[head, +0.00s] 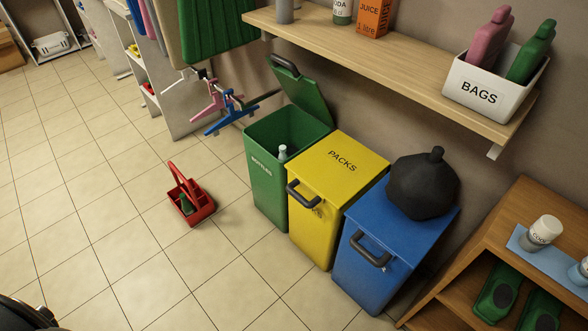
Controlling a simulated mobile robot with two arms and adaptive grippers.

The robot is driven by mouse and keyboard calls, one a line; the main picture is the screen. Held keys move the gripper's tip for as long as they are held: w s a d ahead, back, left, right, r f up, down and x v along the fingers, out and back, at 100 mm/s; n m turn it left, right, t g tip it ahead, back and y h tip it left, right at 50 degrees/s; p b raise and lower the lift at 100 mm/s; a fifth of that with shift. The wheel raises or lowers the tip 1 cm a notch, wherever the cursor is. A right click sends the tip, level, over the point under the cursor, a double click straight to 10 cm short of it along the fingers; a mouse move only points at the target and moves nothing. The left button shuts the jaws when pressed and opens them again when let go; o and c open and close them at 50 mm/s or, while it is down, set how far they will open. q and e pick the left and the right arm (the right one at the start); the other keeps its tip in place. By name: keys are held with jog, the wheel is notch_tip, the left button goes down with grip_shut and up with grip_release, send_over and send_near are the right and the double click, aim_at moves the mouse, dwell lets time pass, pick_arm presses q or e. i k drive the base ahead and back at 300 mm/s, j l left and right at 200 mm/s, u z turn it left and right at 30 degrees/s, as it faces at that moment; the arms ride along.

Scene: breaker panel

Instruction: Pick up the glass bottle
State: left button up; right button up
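A green bottle (186,204) lies or stands in a red basket (203,210) with a raised handle on the tiled floor; its exact tilt is hard to tell. The green bin (268,185), which seems to be labelled for bottles, has its lid (305,88) up. A pale bottle top (282,152) shows inside that bin; the rest of it is hidden. Neither of my grippers can be made out. Only a dark rounded part shows in the bottom left corner.
A shut yellow PACKS bin (338,163) and a blue bin (405,248) with a black bag (423,186) on top stand beside the green bin. A wall shelf (400,72) overhangs them. A wooden shelf unit (535,215) is at right. Floor around the basket is clear.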

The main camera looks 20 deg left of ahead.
aim_at(189, 208)
jog(key=u, duration=1.45)
